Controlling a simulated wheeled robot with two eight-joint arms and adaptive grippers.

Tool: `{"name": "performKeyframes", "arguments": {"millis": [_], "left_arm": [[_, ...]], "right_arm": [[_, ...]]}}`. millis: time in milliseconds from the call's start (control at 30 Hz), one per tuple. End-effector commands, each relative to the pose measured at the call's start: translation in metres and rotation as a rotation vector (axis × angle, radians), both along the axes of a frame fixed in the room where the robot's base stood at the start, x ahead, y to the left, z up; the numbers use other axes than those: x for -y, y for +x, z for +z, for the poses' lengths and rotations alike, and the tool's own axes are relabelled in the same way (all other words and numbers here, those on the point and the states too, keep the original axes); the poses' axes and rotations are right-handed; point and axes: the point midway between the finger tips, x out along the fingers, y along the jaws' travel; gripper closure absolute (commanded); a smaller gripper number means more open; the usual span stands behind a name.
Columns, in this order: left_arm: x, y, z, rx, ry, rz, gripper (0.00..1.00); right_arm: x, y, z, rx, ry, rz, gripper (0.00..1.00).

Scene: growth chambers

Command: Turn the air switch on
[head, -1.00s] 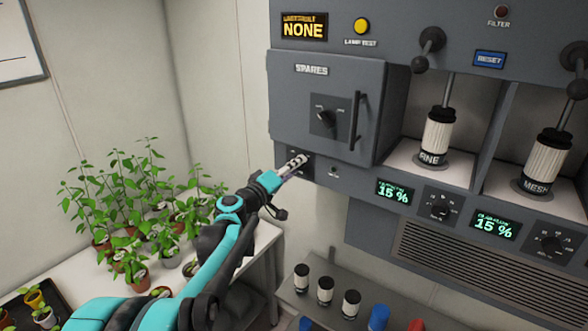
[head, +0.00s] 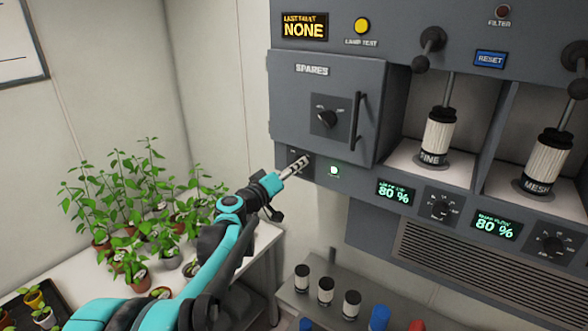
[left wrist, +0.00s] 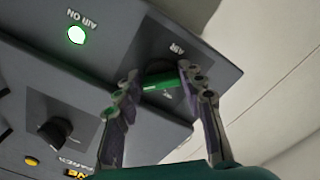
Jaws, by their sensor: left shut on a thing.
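The air switch (left wrist: 160,80) has a green handle on a dark plate marked AIR, seen in the left wrist view. My left gripper (left wrist: 163,88) is shut on this handle, with one finger on each side of it. In the head view my left gripper (head: 297,165) is at the panel's lower left corner, below the SPARES door, and hides most of the switch. The AIR ON lamp (left wrist: 77,35) glows green; it also shows lit in the head view (head: 334,170). My right gripper is not in view.
The SPARES door (head: 318,100) with its knob and upright handle is just above my left gripper. Two airflow displays read 80 % (head: 396,193). FINE and MESH filters (head: 438,137) stand in bays to the right. Potted plants (head: 130,240) are on a bench at left.

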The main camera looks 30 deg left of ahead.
Motion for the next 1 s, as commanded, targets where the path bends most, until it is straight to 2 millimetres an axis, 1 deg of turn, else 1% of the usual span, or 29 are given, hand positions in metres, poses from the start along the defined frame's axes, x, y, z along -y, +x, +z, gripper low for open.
{"name": "performKeyframes", "arguments": {"millis": [33,67,100,367,467,567,800,900,1000], "left_arm": [[0.000,0.000,0.000,-0.001,0.002,0.001,0.53],[0.000,0.000,0.000,-0.001,0.002,0.001,0.45],[0.000,0.000,0.000,-0.001,0.002,0.001,0.40],[0.000,0.000,0.000,0.000,0.000,0.000,0.40],[-0.001,-0.005,0.000,0.000,0.000,0.001,0.40],[-0.003,-0.018,0.000,-0.001,0.000,0.004,0.40],[-0.007,-0.070,0.000,0.000,0.000,0.004,0.40],[-0.008,-0.090,0.000,-0.001,0.001,0.005,0.40],[-0.010,-0.105,0.000,0.000,0.001,0.004,0.40]], "right_arm": [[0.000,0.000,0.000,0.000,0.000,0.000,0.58],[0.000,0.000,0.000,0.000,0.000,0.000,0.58],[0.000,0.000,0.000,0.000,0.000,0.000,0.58],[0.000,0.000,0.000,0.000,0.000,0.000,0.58],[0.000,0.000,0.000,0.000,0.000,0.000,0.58],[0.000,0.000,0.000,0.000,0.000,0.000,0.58],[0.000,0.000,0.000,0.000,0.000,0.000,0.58],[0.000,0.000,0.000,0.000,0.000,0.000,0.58],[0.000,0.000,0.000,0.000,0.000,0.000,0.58]]}}
